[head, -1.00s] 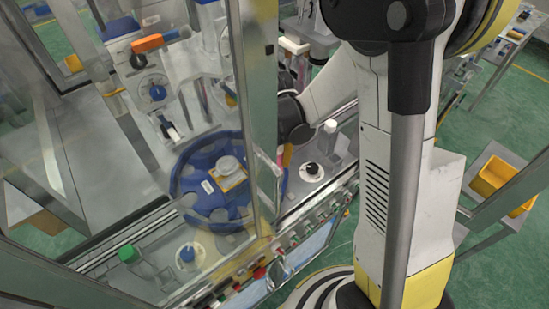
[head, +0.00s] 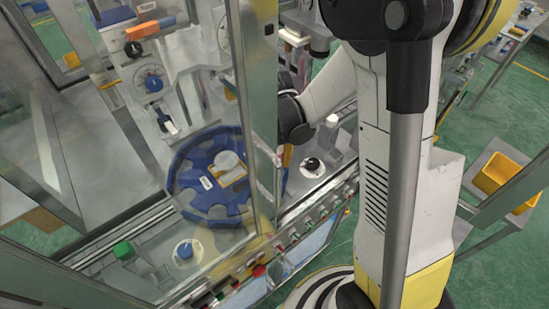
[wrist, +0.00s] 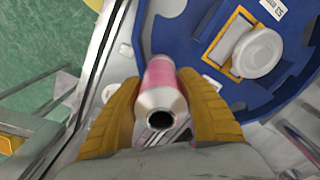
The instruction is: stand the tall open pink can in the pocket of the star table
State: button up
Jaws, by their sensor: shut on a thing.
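In the wrist view the pink can (wrist: 162,78), with a pale shoulder and a dark open mouth, stands between the two orange fingers of my gripper (wrist: 162,95). The fingers are shut on it. The blue star table (wrist: 195,20) lies below and beyond the can, which overlaps its rim. I cannot tell whether the can's base is in a pocket or above it, since that end is hidden. In the head view the star table (head: 185,205) is seen through the clear guard, and the can and most of my gripper are hidden behind the frame post.
A white round part (wrist: 258,52) sits in a yellow-framed spot on the star table. The guard's metal post (head: 258,90) stands close to my arm. A control panel with knobs (head: 260,271) runs along the front edge. A yellow bin (head: 495,175) stands at the right.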

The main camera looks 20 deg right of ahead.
jog(key=shift+f+b, duration=1)
jog(key=shift+f, duration=0.1)
jog(key=shift+f+b, duration=0.5)
jog(key=shift+b, duration=0.05)
jog(key=o, duration=1.3)
jog(key=shift+c, duration=0.2)
notch_tip(320, 180, up, 12)
jog(key=shift+r, duration=0.1)
jog(key=shift+s, duration=0.1)
